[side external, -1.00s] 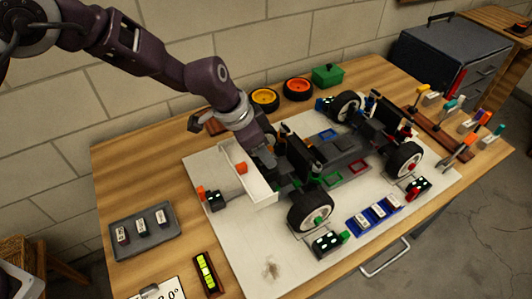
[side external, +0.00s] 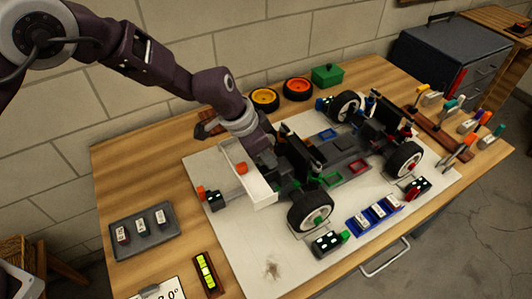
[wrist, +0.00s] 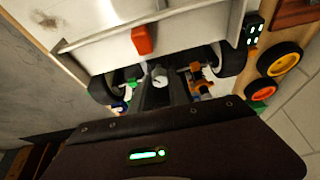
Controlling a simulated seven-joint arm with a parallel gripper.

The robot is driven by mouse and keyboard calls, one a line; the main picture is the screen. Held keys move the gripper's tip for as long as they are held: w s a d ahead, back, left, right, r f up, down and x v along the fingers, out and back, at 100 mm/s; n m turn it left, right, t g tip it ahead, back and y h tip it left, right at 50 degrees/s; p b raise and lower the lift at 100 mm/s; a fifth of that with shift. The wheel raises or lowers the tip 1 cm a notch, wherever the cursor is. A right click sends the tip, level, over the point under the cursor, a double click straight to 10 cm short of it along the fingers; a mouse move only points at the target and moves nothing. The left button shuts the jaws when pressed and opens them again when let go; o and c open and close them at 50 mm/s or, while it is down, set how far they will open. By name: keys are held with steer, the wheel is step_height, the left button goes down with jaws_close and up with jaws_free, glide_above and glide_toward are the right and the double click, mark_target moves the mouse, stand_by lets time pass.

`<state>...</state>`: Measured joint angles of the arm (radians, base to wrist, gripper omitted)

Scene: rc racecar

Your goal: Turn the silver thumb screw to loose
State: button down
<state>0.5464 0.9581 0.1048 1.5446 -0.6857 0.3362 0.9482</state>
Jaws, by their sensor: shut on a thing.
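The car (side external: 335,160) sits on a white board, with a white wing-like panel (side external: 262,192) at its near-left end. My gripper (side external: 268,165) reaches down just behind that panel, and its fingertips are largely hidden in the side view. In the wrist view, the silver thumb screw (wrist: 159,75) appears as a small pale round piece at the tips of my gripper (wrist: 160,86). The jaws are shut on it. Its threads and how far it is turned cannot be made out.
An orange block (wrist: 143,40) is on the white panel, close to my gripper. Wheels (side external: 310,211) flank the car end. A grey tray (side external: 145,234) lies at the left.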

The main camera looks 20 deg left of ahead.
steer(key=n+y, duration=0.1)
steer(key=n, duration=0.2)
steer(key=shift+s+d+t, duration=0.1)
steer(key=shift+d+t, duration=0.05)
steer(key=shift+t, duration=0.25)
steer(key=shift+n+t+y, duration=0.3)
steer(key=shift+n+y, duration=0.4)
steer(key=shift+n, duration=1.4)
steer(key=c, duration=1.3)
jaws_free()
steer(key=shift+d, duration=0.1)
steer(key=shift+o, duration=0.2)
